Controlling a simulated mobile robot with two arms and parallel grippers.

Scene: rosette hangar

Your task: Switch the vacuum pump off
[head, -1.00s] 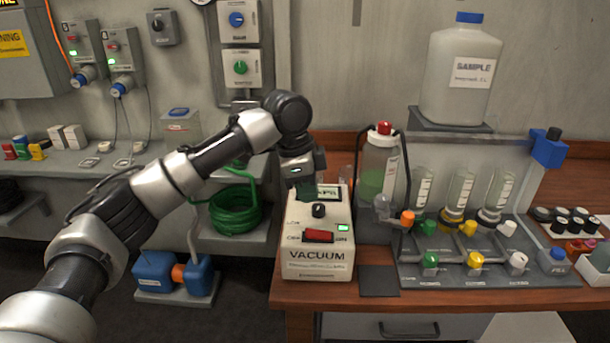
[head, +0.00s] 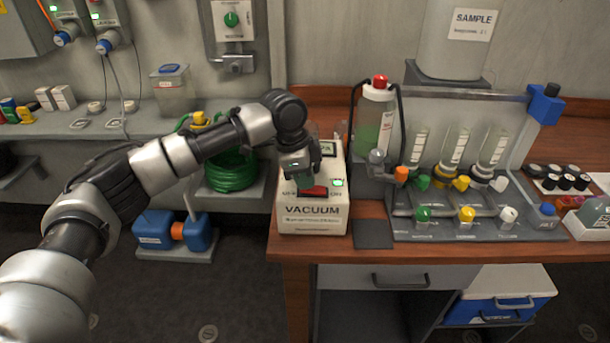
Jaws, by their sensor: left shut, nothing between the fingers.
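The vacuum pump (head: 313,219) is a cream box labelled VACUUM at the left end of the wooden bench. A red rocker switch (head: 314,191) sits on its sloped front between OFF and ON marks. A green light (head: 337,183) glows to the right of the switch. My left gripper (head: 297,183) is shut and empty, pointing down over the pump's top, close to the left end of the switch. It hides the pump's knob and part of the OFF mark. I cannot tell whether the fingertips touch the switch. My right gripper is not in view.
The filter manifold (head: 470,228), with several coloured valves, is to the right. A dark pad (head: 373,234) lies between them. A green hose coil (head: 231,171) is left of the pump.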

